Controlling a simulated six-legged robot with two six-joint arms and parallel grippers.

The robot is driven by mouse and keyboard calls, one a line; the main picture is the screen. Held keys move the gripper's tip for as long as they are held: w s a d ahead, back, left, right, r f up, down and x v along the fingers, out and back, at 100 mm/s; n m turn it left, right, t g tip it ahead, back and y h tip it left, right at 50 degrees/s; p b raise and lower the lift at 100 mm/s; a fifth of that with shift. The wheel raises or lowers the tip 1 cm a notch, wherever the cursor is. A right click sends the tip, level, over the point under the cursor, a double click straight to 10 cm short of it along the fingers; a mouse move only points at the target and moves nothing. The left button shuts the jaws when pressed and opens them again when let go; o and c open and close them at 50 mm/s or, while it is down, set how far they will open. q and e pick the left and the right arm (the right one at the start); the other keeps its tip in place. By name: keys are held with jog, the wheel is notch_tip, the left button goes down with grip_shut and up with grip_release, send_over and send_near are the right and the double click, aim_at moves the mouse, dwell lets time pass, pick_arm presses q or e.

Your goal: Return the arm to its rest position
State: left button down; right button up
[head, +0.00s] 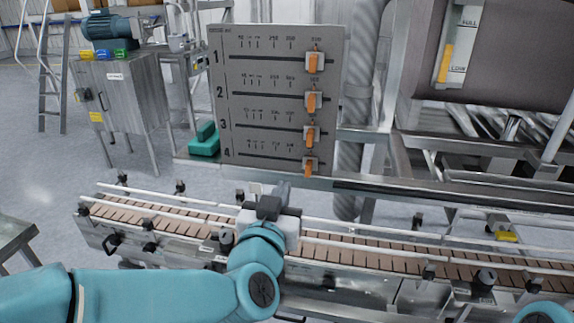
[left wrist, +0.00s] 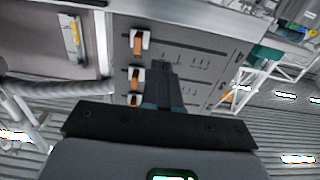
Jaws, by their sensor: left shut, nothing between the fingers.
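My left arm comes in from the lower left of the head view, and its gripper (head: 282,188) is raised above the conveyor, just below the slider panel in the picture. The fingers are together with nothing between them; they also show in the left wrist view (left wrist: 163,72), against the panel. The grey slider panel (head: 265,105) has several numbered rows, each with an orange-handled slider toward its right end. In the left wrist view the panel (left wrist: 195,65) looks turned over, with orange handles on its left. No contact between gripper and panel can be made out. My right gripper is out of view.
A conveyor (head: 370,256) with brown slats and side rails runs across below. A ribbed hose (head: 350,165) stands right of the panel, beside a hopper (head: 510,50) with a level gauge. A steel cabinet (head: 125,95) stands at back left. Open floor lies at left.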

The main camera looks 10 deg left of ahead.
pick_arm(q)
jog(key=shift+s, duration=0.6)
jog(key=a+f+g+y, duration=0.1)
jog(key=a+f+g, duration=0.25)
jog(key=f, duration=1.05)
jog(key=a+f+g+y, duration=0.1)
jog(key=a+f+g, duration=0.3)
jog(key=f, duration=1)
jog(key=s+f+g+h, duration=0.1)
jog(key=s+f+g, duration=0.2)
jog(key=s+f, duration=0.4)
jog(key=s+f+g+h, duration=0.2)
jog(key=s+f, duration=0.3)
jog(key=f, duration=0.5)
jog(key=s+d+f+n+g+h, duration=0.1)
jog(key=s+d+g, duration=0.1)
jog(key=s, duration=0.4)
jog(key=s+d+f+n+g+h, duration=0.1)
jog(key=s+d+f+g, duration=0.1)
jog(key=s, duration=0.3)
jog(key=shift+s+d+f+g, duration=0.3)
jog(key=shift+s+d+g, duration=0.1)
jog(key=shift+d+g, duration=0.25)
